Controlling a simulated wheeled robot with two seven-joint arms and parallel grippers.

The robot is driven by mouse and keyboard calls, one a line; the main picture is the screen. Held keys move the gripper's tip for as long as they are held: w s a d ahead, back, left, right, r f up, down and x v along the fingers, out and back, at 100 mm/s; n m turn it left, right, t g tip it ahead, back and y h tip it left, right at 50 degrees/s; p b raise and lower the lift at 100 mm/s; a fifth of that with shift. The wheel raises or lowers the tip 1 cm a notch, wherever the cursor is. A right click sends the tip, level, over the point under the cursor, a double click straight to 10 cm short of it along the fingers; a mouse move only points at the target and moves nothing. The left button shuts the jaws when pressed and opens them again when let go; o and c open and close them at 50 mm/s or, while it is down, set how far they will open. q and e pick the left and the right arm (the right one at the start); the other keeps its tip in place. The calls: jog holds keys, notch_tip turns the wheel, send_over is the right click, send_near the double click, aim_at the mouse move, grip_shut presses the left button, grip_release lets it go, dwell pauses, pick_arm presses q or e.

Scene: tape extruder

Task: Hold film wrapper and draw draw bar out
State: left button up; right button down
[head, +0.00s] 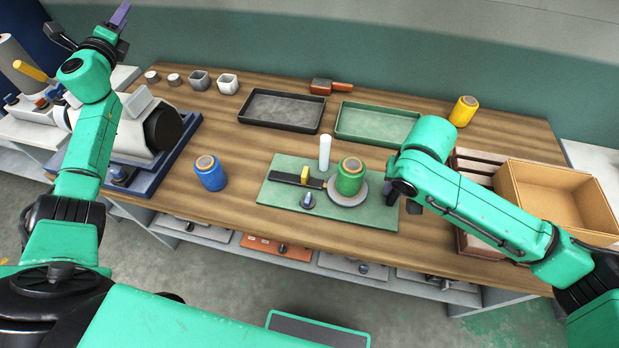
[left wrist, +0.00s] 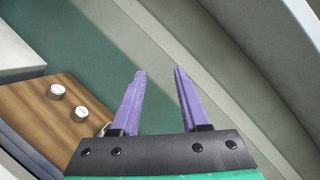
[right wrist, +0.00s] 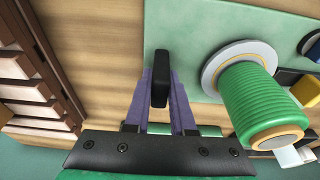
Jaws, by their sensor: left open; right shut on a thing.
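The film wrapper is a green base board (head: 275,191) on the wooden table, with a green spool (head: 350,176) upright on a light round plate. The spool and plate also show in the right wrist view (right wrist: 262,105). My right gripper (head: 398,195) is at the board's right edge, its purple fingers shut on a small black bar (right wrist: 160,80), which looks like the draw bar. How the bar joins the board is hidden behind the fingers. My left gripper (left wrist: 160,78) is open and empty, raised high at the far left, well away from the board.
On the board are a black arm with a yellow block (head: 305,174), a white cylinder (head: 325,152) and a blue knob (head: 308,200). A blue spool (head: 210,173) stands left. Black (head: 281,110) and green trays (head: 377,123) lie behind. A cardboard box (head: 555,200) is right.

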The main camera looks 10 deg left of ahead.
pick_arm(q)
jog(key=w+d+r+m+t+h, duration=0.1)
jog(key=w+d+r+m+h, duration=0.15)
jog(key=d+m+h, duration=0.55)
jog(key=s+d+f+m+g+h, duration=0.15)
jog(key=d+m+g+h, duration=0.45)
jog(key=d, duration=1)
jog(key=s+d+m+g+h, duration=0.3)
jog(key=d+m, duration=0.5)
jog(key=d, duration=0.8)
jog(key=m+g+y, duration=0.8)
jog(key=m+y, duration=0.3)
jog(key=m, duration=1.6)
send_over(305, 173)
jog(key=s, duration=0.2)
jog(key=s+x, duration=0.2)
jog(key=x, duration=0.7)
jog(key=s+a+f+x, duration=0.1)
jog(key=s+x, duration=0.1)
jog(key=x, duration=1.6)
jog(key=shift+w+r, duration=0.15)
jog(key=shift+w, duration=0.2)
